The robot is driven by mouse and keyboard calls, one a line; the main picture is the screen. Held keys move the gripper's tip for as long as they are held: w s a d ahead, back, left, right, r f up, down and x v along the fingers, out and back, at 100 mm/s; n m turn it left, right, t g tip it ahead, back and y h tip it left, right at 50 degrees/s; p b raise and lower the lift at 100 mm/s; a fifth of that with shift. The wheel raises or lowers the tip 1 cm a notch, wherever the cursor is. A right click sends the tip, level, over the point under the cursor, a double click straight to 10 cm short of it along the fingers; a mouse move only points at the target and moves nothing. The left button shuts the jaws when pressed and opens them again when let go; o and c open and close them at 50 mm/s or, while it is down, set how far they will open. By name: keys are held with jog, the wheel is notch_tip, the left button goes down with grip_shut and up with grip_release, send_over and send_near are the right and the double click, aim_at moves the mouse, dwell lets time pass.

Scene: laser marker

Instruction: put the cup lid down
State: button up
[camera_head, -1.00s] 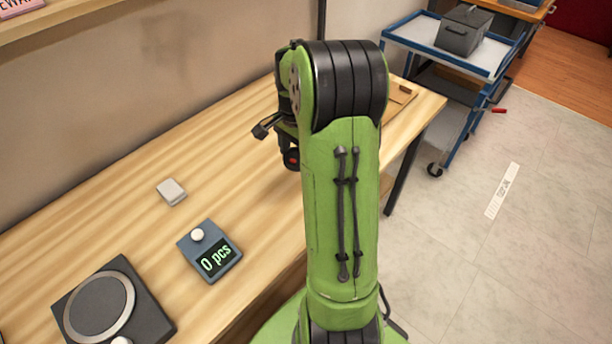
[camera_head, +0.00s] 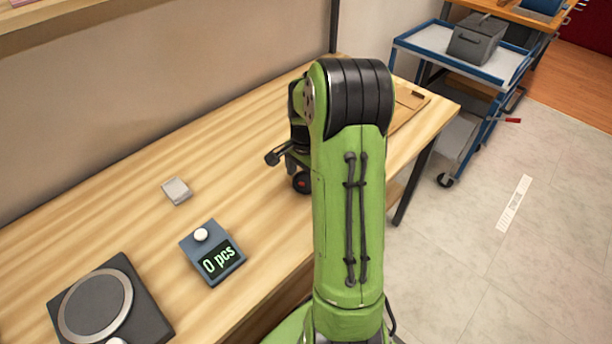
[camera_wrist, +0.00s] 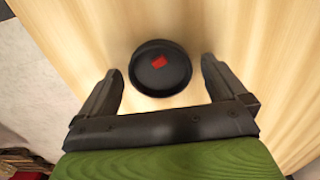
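The cup lid (camera_wrist: 160,80) is a round black disc with a small red mark on top. In the wrist view it lies over the pale wooden table, flat side up. My gripper (camera_wrist: 161,65) is open, with one finger on each side of the lid and a visible gap on both sides. The gap below the lid, if any, cannot be judged. In the head view my green arm hides most of the gripper. A dark round piece with a red centre (camera_head: 302,183) shows beside the arm; I cannot tell if it is the lid.
On the table (camera_head: 130,170) are a small grey block (camera_head: 176,190), a counter reading "0 pcs" (camera_head: 212,252) and a black device with a round plate (camera_head: 97,305). A brown board (camera_head: 408,105) lies behind my arm. A blue cart (camera_head: 410,42) stands beyond the table.

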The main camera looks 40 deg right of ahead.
aim_at(306, 183)
notch_tip(306, 183, up, 12)
jog(key=r+p, duration=0.1)
jog(key=p, duration=0.4)
jog(key=s+a+r+n+t+h, duration=0.1)
jog(key=s+a+r+n, duration=0.1)
jog(key=a+r+n, duration=0.35)
jog(key=s+a+r+n+t, duration=0.1)
jog(key=s+a+r+n, duration=0.15)
jog(key=a, duration=0.55)
jog(key=s+a+n+t+y, duration=0.1)
jog(key=s+a+n+t, duration=0.2)
jog(key=s+a+n, duration=0.6)
jog(key=shift+s+a+n+t+b, duration=0.3)
jog(key=shift+s, duration=0.8)
